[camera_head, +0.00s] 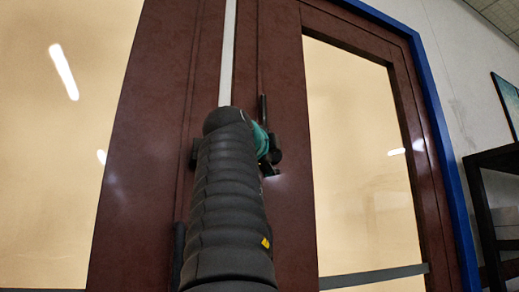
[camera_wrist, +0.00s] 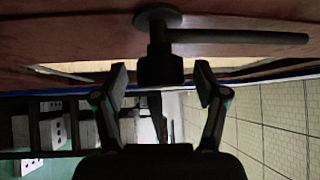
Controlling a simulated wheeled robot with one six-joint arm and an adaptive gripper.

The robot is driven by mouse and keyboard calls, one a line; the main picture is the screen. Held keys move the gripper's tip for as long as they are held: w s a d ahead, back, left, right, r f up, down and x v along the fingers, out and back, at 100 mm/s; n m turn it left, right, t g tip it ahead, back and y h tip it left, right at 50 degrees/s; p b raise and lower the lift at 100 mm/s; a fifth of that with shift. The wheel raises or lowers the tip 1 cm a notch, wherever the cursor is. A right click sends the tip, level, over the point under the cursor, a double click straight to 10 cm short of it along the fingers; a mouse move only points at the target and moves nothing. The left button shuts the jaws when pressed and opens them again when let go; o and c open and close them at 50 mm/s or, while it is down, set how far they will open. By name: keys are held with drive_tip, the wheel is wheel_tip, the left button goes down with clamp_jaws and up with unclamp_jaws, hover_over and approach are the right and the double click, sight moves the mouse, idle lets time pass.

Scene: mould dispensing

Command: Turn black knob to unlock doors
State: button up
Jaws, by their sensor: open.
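A brown double door (camera_head: 285,75) with large glass panes fills the head view. Its black handle (camera_head: 262,108) stands upright just beyond my gripper (camera_head: 270,157), which my arm partly hides. In the wrist view, a black lever (camera_wrist: 245,37) runs to the right from a round black base (camera_wrist: 157,15) on the door. A blocky black knob-like part (camera_wrist: 160,68) hangs below that base. My gripper (camera_wrist: 160,82) is open there, with one finger on each side of this part and a visible gap on both sides.
A blue door frame (camera_head: 440,140) edges the door on the right. A dark shelf (camera_head: 485,210) stands beside the wall at right. The wrist view shows pale floor tiles (camera_wrist: 265,120) and, at left, dark shelving.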

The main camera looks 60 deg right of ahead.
drive_tip(key=v, duration=1)
drive_tip(key=shift+a, duration=0.25)
drive_tip(key=shift+s, duration=0.15)
